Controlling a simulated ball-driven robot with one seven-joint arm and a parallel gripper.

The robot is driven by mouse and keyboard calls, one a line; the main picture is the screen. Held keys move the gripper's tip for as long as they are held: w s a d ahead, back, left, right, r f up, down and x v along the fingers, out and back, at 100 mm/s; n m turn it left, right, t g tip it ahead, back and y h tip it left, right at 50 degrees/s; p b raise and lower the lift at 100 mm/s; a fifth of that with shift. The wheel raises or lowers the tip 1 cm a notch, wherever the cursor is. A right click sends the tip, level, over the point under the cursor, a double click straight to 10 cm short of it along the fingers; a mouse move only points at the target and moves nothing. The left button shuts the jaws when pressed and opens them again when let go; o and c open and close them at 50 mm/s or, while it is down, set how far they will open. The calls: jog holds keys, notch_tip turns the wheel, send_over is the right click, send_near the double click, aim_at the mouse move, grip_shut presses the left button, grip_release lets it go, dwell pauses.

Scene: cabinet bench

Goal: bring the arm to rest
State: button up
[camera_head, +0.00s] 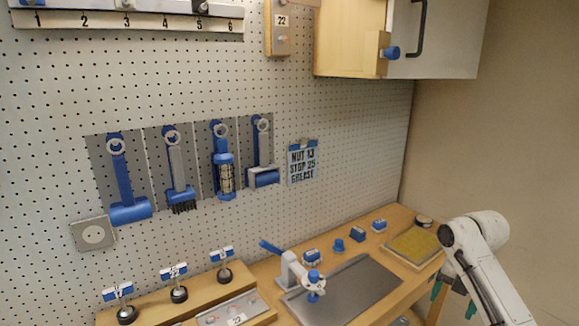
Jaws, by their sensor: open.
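My white arm comes in at the lower right, bent, with its upper part beside the right end of the wooden bench (399,216). My gripper (454,299) shows low beside the arm, partly hidden by it. Its two teal fingertips stand apart, and I see nothing between them. It is off the bench's front right edge, below the level of the top.
A yellow-topped board (413,246) lies on the bench close to my arm. A grey plate (362,287) with a blue-handled clamp (291,270) is left of it. Small blue pieces (357,234) stand behind. A cabinet (436,40) hangs above; tools hang on the pegboard (360,130).

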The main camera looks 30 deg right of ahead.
jog(key=w+a+f+m+t+y, duration=0.15)
jog(key=a+f+m, duration=0.3)
jog(key=a, duration=0.85)
jog(key=w+a+f+m+y, duration=0.15)
jog(key=a+f+m, duration=0.3)
jog(key=a, duration=0.75)
jog(key=s+a+f+m+h, duration=0.1)
jog(key=s+a+f+m, duration=0.25)
jog(key=a, duration=0.35)
jog(key=s+a+f+m+g+h, duration=0.1)
jog(key=s+a+f+m+h, duration=0.1)
jog(key=s+m, duration=0.7)
jog(key=s, duration=0.8)
jog(key=shift+m, duration=0.35)
jog(key=shift+s, duration=0.1)
